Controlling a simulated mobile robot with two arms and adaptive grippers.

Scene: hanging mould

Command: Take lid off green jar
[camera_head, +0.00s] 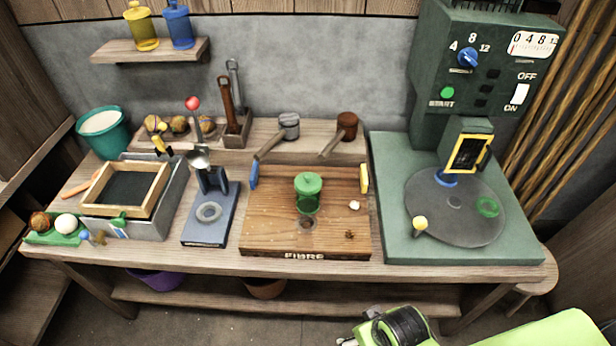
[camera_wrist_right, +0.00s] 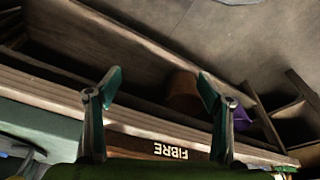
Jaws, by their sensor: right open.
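The green jar (camera_head: 308,203) stands upright on the wooden board marked FIBRE (camera_head: 262,215), near the middle of the bench. Its green lid (camera_head: 309,183) with a knob sits on top of it. My right arm comes in at the bottom right of the head view, low in front of the bench and well away from the jar. In the right wrist view my right gripper (camera_wrist_right: 157,90) is open and empty, its two fingers apart before the bench's front edge. The jar is not in the wrist view. My left gripper is not in view.
A green machine with a round plate (camera_head: 455,208) stands at the right. A blue press (camera_head: 211,215) and a framed screen (camera_head: 125,188) stand left of the board. A purple bowl (camera_head: 157,279) sits on the lower shelf.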

